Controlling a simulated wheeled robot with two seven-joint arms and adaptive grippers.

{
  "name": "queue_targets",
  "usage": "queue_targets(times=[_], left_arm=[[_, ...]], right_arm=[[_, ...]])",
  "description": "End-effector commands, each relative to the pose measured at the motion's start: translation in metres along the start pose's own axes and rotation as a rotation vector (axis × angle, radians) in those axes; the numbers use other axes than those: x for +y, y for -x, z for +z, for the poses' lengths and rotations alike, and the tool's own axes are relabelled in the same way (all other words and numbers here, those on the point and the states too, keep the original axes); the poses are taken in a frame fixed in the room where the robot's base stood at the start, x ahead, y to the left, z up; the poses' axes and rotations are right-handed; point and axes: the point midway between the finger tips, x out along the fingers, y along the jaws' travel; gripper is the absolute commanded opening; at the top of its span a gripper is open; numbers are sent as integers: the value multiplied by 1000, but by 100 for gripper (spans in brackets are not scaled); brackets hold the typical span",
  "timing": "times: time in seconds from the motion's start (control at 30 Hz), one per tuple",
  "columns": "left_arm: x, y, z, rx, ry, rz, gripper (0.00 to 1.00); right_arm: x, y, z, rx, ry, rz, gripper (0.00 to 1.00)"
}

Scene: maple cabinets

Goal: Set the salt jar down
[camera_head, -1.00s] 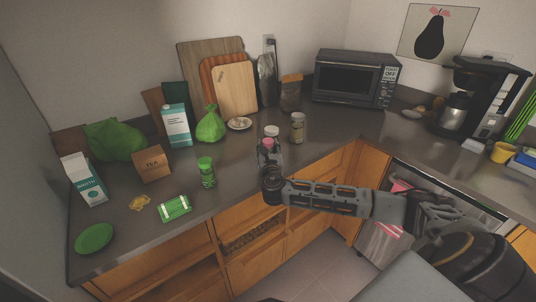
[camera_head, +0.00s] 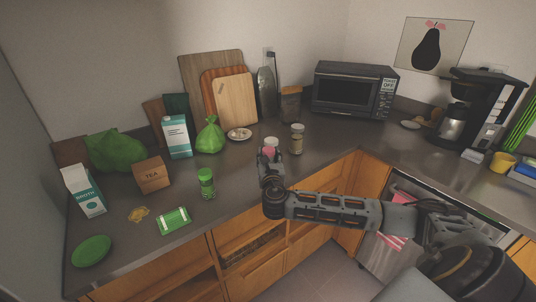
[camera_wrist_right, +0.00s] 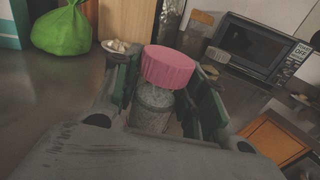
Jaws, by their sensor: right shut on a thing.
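The salt jar, with a pink lid and a clear speckled body, shows in the right wrist view (camera_wrist_right: 167,68) between the fingers of my right gripper (camera_wrist_right: 165,100). My right gripper is shut on its body, below the lid. In the head view the pink lid (camera_head: 268,152) shows just above my right gripper (camera_head: 269,163), over the dark counter (camera_head: 250,165). The jar looks upright. I cannot tell whether its base touches the counter, as the gripper hides it. My left gripper is not in view.
A white-lidded jar (camera_head: 271,142) stands just behind the salt jar, and another jar (camera_head: 297,139) stands to its right. A green shaker (camera_head: 206,184) is to the left. A garlic dish (camera_head: 239,134) and microwave (camera_head: 352,91) are behind.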

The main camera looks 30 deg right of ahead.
Motion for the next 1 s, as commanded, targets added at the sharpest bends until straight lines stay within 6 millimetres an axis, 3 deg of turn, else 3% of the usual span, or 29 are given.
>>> queue_targets(times=[0.6, 0.8, 1.0], left_arm=[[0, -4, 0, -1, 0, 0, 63], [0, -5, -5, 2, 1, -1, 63], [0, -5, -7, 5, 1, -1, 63]], right_arm=[[0, 113, 0, 1, -2, 2, 9], [0, 135, 0, 0, -1, 2, 9], [0, 143, 1, -2, -1, 0, 9]])
